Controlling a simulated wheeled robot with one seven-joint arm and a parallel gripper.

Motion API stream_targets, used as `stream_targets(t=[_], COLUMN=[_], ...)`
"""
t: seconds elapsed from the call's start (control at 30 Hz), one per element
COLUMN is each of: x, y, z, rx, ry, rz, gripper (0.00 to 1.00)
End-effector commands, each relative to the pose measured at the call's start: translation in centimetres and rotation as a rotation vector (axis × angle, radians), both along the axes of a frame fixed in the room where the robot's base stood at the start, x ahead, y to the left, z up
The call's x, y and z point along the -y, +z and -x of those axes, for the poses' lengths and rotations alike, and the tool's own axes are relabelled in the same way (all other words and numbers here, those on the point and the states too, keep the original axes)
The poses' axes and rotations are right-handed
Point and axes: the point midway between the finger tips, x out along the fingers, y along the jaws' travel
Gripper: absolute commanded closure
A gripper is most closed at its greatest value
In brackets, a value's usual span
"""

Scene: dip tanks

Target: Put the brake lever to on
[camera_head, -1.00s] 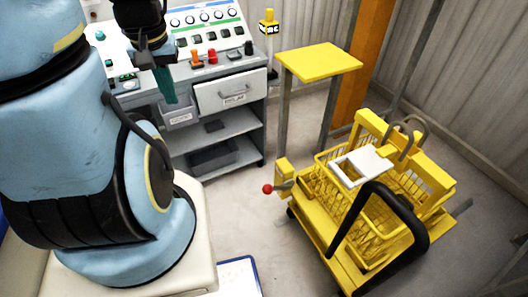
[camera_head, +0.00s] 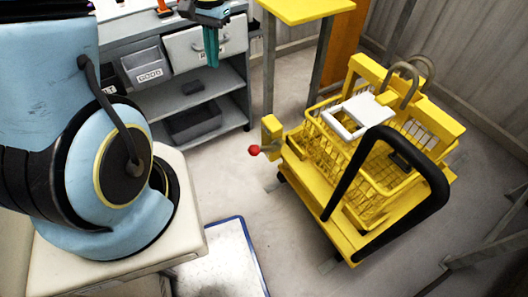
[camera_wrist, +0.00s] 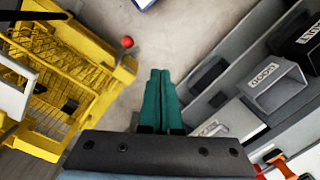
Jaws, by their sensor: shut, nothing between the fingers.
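The brake lever is a short rod with a red ball knob (camera_head: 254,150). It sticks out to the left from a yellow post (camera_head: 271,138) at the left corner of the yellow cart (camera_head: 340,240). The red knob also shows in the wrist view (camera_wrist: 127,42), ahead and to the left of my fingers. My gripper (camera_head: 211,62) has teal fingers pointing down, in front of the grey cabinet and apart from the lever. In the wrist view my gripper's fingers (camera_wrist: 160,75) are together and hold nothing. No on or off marking near the lever is readable.
The cart carries a yellow wire basket (camera_head: 350,170) with a white frame on top and a black push handle (camera_head: 440,190). A yellow-topped stand (camera_head: 305,8) is behind it. The grey cabinet (camera_head: 200,100) has bins, one marked GOOD. Floor between cabinet and cart is clear.

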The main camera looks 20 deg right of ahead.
Motion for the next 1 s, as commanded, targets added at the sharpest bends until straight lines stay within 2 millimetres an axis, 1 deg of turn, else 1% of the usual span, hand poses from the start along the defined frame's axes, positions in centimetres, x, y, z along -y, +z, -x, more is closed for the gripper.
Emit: stream_targets(t=[0.03,0.07,0.1,0.2,0.3,0.33,0.43,0.53,0.87,1.0], x=[3.4,5.0,7.1,11.5,14.7,15.4,16.9,17.5,17.6,17.2], y=[-5.1,-6.7,-8.7,-13.2,-16.4,-17.1,-18.6,-19.1,-19.0,-19.9], z=[0.3,0.5,0.9,2.3,3.7,4.1,4.9,5.3,5.4,5.4], rx=[-0.026,-0.038,-0.051,-0.078,-0.096,-0.099,-0.106,-0.110,-0.110,-0.112], ry=[-0.121,-0.184,-0.264,-0.438,-0.566,-0.595,-0.662,-0.689,-0.691,-0.690], rz=[-0.031,-0.051,-0.074,-0.130,-0.174,-0.185,-0.210,-0.220,-0.220,-0.222], gripper=[1.00,1.00,1.00,1.00,1.00,1.00,1.00,1.00,1.00,1.00])
